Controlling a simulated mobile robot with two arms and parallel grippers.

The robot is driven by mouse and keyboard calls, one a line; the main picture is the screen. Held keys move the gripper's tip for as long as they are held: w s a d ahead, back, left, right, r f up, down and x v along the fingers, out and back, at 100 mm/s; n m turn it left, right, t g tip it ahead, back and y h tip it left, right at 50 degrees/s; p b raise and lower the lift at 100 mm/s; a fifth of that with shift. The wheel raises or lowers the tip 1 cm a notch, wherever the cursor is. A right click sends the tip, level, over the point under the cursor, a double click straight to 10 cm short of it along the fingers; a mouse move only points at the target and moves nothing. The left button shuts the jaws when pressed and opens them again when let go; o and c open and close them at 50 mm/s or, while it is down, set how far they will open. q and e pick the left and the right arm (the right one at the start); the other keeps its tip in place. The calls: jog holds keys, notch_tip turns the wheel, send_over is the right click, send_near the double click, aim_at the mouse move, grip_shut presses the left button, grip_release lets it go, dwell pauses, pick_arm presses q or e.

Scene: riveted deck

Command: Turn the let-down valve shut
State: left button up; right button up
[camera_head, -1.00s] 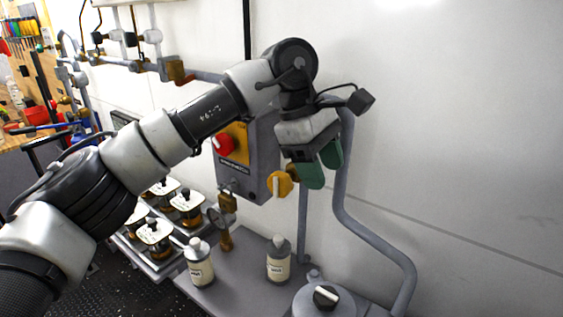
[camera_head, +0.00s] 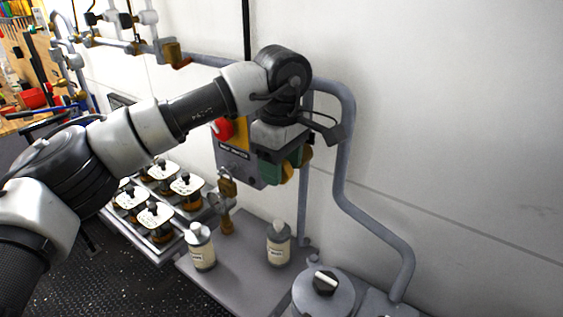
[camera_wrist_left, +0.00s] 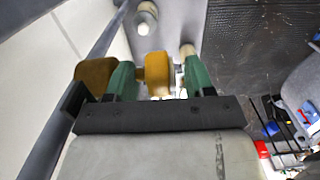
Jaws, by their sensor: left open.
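A yellow-orange knob (camera_wrist_left: 158,73) shows in the left wrist view between the two green fingers of my left gripper (camera_wrist_left: 158,82). The gripper is open and its fingers stand on either side of the knob; I cannot tell whether they touch it. A second ochre part (camera_wrist_left: 95,75) lies outside the left finger. In the head view my left gripper (camera_head: 286,166) is at the lower right of the grey control box (camera_head: 232,165). Its fingers hide most of the knob there. No label naming the let-down valve is readable. My right gripper is not in view.
Two labelled bottles (camera_head: 201,248) (camera_head: 279,245) and a round lidded vessel (camera_head: 323,294) stand below. A grey pipe (camera_head: 345,170) runs close to the right of the gripper.

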pick_arm(q)
jog(key=shift+f, duration=0.2)
jog(key=c, duration=0.9)
